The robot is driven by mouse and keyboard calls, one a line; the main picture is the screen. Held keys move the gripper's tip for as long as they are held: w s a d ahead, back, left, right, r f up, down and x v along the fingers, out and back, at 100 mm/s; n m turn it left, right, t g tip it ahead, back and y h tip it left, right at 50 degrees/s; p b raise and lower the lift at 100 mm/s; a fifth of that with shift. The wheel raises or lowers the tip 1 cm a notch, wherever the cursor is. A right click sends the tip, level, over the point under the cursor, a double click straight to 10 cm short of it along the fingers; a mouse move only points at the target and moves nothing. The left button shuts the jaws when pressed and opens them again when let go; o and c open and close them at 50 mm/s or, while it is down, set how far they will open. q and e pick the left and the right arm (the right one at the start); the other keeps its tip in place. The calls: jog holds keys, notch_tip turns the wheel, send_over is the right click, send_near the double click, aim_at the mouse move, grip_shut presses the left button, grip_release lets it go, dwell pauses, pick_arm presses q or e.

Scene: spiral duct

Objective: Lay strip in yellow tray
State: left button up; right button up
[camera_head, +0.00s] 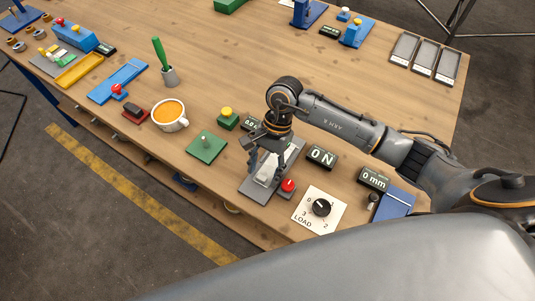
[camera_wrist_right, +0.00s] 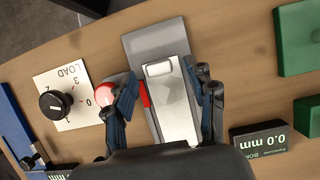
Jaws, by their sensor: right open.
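The yellow tray (camera_head: 78,70) lies at the far left of the table in the head view, well away from my right gripper. A pale metal piece, which may be the strip (camera_wrist_right: 170,108), lies on a grey plate (camera_wrist_right: 150,40) in the right wrist view. My right gripper (camera_head: 264,178) is over this plate in the head view, pointing down. In the wrist view its open fingers (camera_wrist_right: 164,92) stand on either side of the pale piece, with gaps showing. The piece's near end is hidden by the gripper. My left gripper is not in view.
A red button (camera_head: 288,185) and a LOAD dial (camera_head: 320,208) are close to the gripper. An ON display (camera_head: 321,156) stands to its right. A green plate (camera_head: 206,147), an orange-filled cup (camera_head: 169,114) and a blue plate (camera_head: 118,82) lie between gripper and tray.

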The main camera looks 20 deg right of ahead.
jog(key=shift+f, duration=0.3)
grip_shut()
jog(key=c, duration=0.9)
grip_release()
jog(key=shift+c, duration=1.1)
jog(key=shift+s+a+r, duration=0.1)
jog(key=shift+s+a, duration=0.8)
jog(key=shift+a, duration=0.25)
jog(key=shift+s+a+r, duration=0.1)
jog(key=shift+s+a, duration=0.75)
jog(key=shift+a, duration=0.25)
notch_tip(320, 180, up, 7)
jog(key=p, duration=0.2)
jog(key=shift+p, duration=0.4)
